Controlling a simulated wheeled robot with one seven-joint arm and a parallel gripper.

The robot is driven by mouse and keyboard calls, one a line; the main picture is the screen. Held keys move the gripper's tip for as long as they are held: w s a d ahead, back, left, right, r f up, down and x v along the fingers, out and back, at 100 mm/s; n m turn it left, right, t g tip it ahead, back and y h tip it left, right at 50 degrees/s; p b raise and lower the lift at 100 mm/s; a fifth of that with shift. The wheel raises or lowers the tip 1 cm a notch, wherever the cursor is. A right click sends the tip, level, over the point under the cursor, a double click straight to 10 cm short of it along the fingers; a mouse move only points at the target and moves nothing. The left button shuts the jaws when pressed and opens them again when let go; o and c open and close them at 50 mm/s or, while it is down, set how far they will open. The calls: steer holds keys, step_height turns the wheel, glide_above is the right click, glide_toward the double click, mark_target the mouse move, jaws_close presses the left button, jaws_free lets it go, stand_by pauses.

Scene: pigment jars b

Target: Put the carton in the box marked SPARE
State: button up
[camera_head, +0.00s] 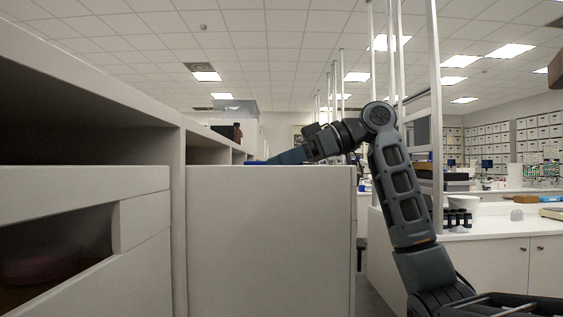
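I cannot make out a carton, and no SPARE marking is readable. My arm rises at the right and bends left, so my gripper (285,157) points left just above the top edge of a pale cabinet or drawer front (270,235). Its fingertips are small and partly hidden by that edge, so I cannot tell whether they are open or hold anything. A strip of blue (254,163) shows at the edge beside the gripper's end; I cannot tell what it belongs to.
A pale shelf unit (180,140) stands at the left, with a dark opening holding a dim reddish round thing (40,269). A translucent box (235,108) stands on top farther back. A white counter (500,232) at right carries dark jars (457,218) and a white bowl (464,203).

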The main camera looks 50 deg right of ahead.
steer(key=shift+f+b, duration=0.35)
steer(key=shift+f, duration=0.25)
steer(key=o, duration=1)
steer(key=shift+r+p, duration=0.35)
steer(key=shift+r, duration=0.2)
steer(key=b+v, duration=0.2)
steer(key=v, duration=1)
steer(key=shift+r, duration=0.15)
